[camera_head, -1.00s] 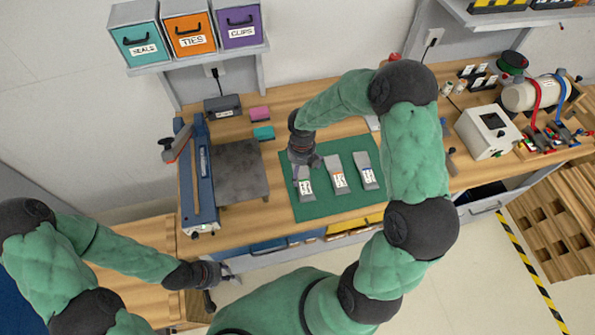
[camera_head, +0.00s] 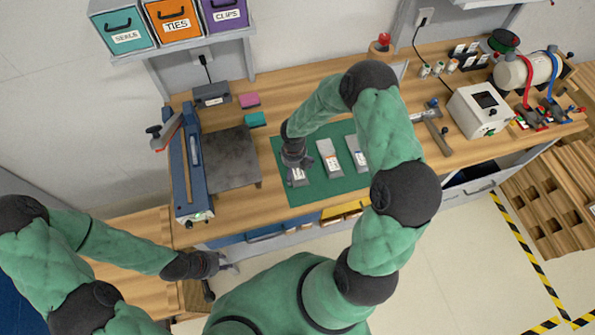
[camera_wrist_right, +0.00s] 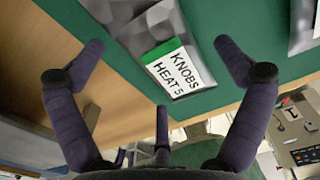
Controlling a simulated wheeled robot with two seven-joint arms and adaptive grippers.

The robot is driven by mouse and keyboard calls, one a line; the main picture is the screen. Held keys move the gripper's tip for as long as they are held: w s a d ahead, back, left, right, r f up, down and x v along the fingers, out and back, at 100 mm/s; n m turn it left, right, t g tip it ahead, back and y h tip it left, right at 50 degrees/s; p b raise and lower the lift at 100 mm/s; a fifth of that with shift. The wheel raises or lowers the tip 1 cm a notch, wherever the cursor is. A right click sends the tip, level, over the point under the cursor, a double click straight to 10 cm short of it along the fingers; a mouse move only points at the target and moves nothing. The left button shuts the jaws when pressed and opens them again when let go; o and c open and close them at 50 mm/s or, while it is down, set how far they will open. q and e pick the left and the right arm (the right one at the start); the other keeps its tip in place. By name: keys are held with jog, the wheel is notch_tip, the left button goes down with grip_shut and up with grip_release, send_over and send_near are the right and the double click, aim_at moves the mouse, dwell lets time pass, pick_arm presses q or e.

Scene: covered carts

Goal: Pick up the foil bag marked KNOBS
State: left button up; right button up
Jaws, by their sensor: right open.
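The foil bag marked KNOBS (camera_wrist_right: 150,27) lies on the green mat (camera_wrist_right: 205,100), its white label reading "KNOBS HEAT 5". In the head view the bag (camera_head: 298,182) is the leftmost of three foil bags on the mat (camera_head: 330,192), partly hidden by my right gripper. My right gripper (camera_head: 295,165) is over it. In the right wrist view the open fingers of my right gripper (camera_wrist_right: 158,62) stand to either side of the bag, with nothing held. My left gripper (camera_head: 222,265) is low at the left, off the bench's front edge; its jaw state is unclear.
Two more foil bags, a middle one (camera_head: 329,160) and a right one (camera_head: 356,153), lie beside it. A blue bar sealer (camera_head: 188,165) and a dark plate (camera_head: 230,158) are to the left. A white box device (camera_head: 478,112) stands right.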

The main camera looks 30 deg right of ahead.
jog(key=shift+c, duration=0.3)
jog(key=c, duration=1)
jog(key=shift+c, duration=0.2)
